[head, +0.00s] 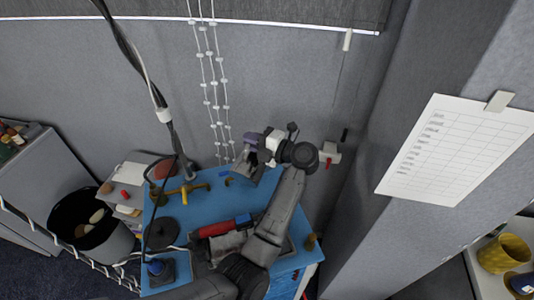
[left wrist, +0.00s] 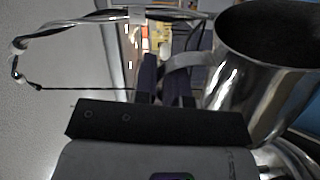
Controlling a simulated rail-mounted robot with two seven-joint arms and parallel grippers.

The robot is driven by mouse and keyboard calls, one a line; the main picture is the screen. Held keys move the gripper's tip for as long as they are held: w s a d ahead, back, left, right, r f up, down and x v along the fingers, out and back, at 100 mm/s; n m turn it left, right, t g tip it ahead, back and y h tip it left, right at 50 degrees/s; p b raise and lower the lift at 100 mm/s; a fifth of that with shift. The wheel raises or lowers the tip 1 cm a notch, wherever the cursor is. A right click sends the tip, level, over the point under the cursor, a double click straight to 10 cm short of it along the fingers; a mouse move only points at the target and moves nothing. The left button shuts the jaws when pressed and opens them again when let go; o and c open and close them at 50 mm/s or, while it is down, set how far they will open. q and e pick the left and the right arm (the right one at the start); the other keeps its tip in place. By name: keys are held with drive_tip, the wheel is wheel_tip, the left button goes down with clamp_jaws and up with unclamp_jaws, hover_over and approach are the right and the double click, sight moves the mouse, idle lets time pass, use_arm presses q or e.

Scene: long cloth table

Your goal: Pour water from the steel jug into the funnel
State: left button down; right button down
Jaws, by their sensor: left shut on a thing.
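The steel jug (left wrist: 232,90) fills the right of the left wrist view, its wide dark mouth at the top. Its curved handle (left wrist: 182,61) reaches left to the dark fingers of my left gripper (left wrist: 168,78), which is shut on it. The water inside cannot be made out. In the head view my left gripper (head: 251,150) is above the far right part of the blue table; the jug is hard to make out there. I cannot identify the funnel for certain. My right gripper is not in view.
The blue table (head: 205,208) carries a yellow valve pipe (head: 186,192), a black disc (head: 163,232) and a red tool (head: 217,228). A beaded cord (head: 212,85) hangs behind. A grey wall stands close on the right. A black bin (head: 84,215) stands left.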

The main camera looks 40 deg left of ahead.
use_arm(q)
drive_tip(key=shift+w+r, duration=0.2)
drive_tip(key=shift+w, duration=0.15)
idle(0.3)
drive_tip(key=shift+w+a+m, duration=0.15)
drive_tip(key=shift+w+m, duration=0.15)
drive_tip(key=shift+w+a+r+m+p, duration=0.1)
drive_tip(key=shift+w+r+m+p, duration=0.2)
drive_tip(key=shift+w, duration=0.3)
idle(0.6)
drive_tip(key=shift+w, duration=0.1)
idle(0.3)
drive_tip(key=shift+w+a+r+m+p, duration=0.1)
drive_tip(key=shift+w+m+p, duration=0.15)
drive_tip(key=shift+m+p, duration=0.2)
idle(0.4)
drive_tip(key=shift+w+a+r+m, duration=0.1)
drive_tip(key=shift+w+r+m, duration=0.05)
drive_tip(key=shift+w+m, duration=0.15)
idle(0.6)
